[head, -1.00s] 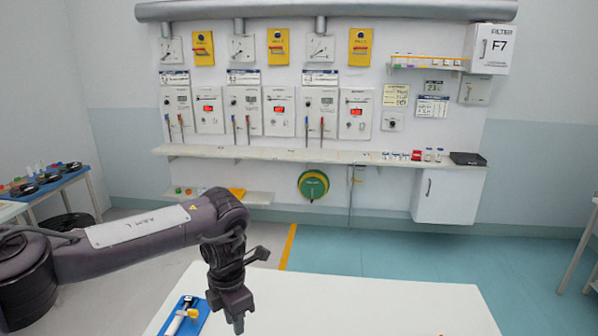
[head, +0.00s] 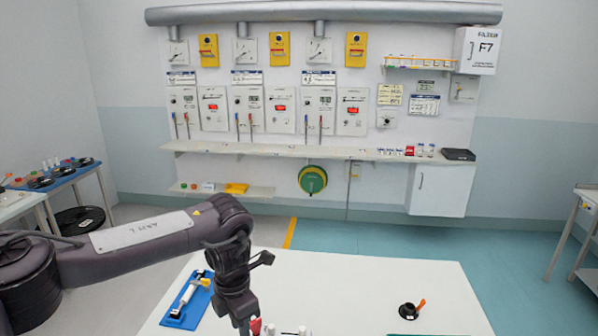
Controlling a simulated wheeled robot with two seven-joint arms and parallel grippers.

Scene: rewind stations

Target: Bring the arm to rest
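My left arm comes in from the left, bent at the elbow. Its gripper (head: 243,327) points down over the white table (head: 340,285), near the bottom edge of the head view. The fingertips are small and partly cut off by the frame edge, so I cannot tell whether they are open or shut. Small items with red and white tops (head: 270,328) show just right of the gripper. I cannot tell whether the gripper touches them. My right gripper is not in view.
A blue tray (head: 174,318) with a white and yellow tool lies left of the gripper. A black round item with an orange handle (head: 409,311) sits at the table's right. The table's middle is clear. A wall shelf (head: 330,153) and panels stand behind.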

